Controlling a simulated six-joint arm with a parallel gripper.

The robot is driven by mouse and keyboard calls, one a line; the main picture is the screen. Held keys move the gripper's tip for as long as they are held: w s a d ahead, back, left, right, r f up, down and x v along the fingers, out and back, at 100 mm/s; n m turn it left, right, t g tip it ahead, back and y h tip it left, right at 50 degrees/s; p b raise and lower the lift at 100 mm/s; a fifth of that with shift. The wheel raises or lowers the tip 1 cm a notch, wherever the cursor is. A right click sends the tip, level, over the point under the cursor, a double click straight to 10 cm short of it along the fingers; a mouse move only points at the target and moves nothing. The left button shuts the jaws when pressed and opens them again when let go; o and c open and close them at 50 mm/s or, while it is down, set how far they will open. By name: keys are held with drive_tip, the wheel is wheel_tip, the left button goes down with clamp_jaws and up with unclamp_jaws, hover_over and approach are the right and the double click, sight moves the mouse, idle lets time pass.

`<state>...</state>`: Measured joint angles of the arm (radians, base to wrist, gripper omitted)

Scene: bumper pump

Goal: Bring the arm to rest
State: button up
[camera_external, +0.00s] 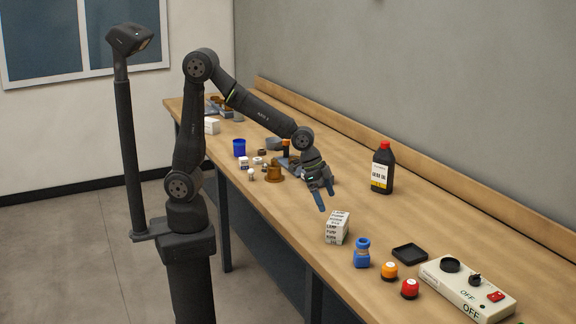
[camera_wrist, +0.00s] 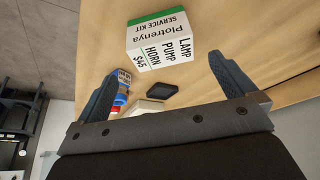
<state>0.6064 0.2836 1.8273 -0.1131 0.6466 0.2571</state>
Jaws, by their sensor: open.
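My gripper (camera_external: 326,198) hangs over the workbench (camera_external: 345,195) with its two blue fingers pointing down. It is open, and nothing shows between its fingers. A white printed box (camera_external: 337,228) stands on the bench just beyond the fingertips. In the wrist view my gripper (camera_wrist: 163,72) has its fingers spread wide, and the box (camera_wrist: 160,42) with a green stripe and lettering lies ahead, apart from them.
A blue bottle (camera_external: 362,254), an orange button (camera_external: 390,271), a red button (camera_external: 410,289), a black tray (camera_external: 409,253) and a switch panel (camera_external: 450,291) are at the near right. A black bottle (camera_external: 383,170) stands near the wall. Several small items crowd the bench's far left.

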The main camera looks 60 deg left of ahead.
idle(0.3)
drive_tip(key=x, duration=1.2)
drive_tip(key=shift+f, duration=0.2)
drive_tip(key=shift+r, duration=0.2)
drive_tip(key=shift+r, duration=0.1)
